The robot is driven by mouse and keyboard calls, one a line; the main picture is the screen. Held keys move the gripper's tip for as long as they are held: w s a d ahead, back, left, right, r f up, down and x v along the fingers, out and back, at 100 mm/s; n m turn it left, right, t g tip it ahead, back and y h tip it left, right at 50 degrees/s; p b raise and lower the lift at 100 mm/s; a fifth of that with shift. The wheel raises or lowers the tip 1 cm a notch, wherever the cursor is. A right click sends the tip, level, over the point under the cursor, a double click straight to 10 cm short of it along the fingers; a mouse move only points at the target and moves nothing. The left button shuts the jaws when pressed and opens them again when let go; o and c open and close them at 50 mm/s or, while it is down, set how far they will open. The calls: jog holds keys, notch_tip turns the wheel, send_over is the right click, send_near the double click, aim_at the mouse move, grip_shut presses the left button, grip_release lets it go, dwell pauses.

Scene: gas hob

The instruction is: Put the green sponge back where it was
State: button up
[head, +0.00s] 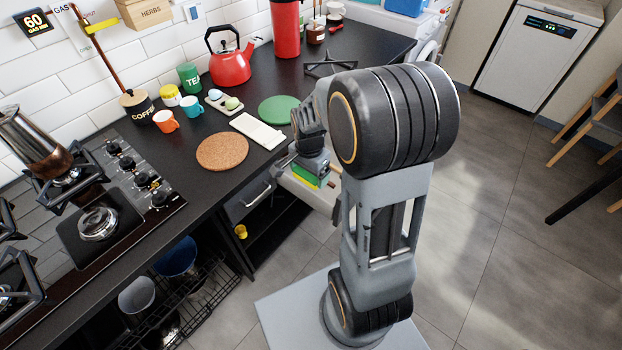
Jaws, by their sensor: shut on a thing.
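The green sponge (306,176), with a yellow layer showing along its lower edge, is in my gripper (312,164). My gripper is shut on it and points down, just off the front edge of the black worktop (222,187). My arm and gripper hide part of the sponge. A pale, box-like surface (303,192) shows just below it; I cannot tell whether the sponge touches it.
A cork mat (222,152), a cream slab (257,131) and a green round mat (278,109) lie on the worktop near my gripper. An orange cup (166,121), a red kettle (230,67) and the hob (110,225) stand further left. A dark compartment (265,225) is open below.

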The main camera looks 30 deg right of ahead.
jog(key=w+d+f+b, duration=0.1)
jog(key=w+d+f, duration=0.2)
jog(key=f, duration=0.6)
jog(key=w, duration=0.2)
jog(key=shift+w+d+f, duration=0.15)
jog(key=shift+w+f, duration=0.2)
jog(key=shift+f+b, duration=0.5)
jog(key=shift+f, duration=0.1)
jog(key=o, duration=0.6)
jog(key=shift+c, duration=0.2)
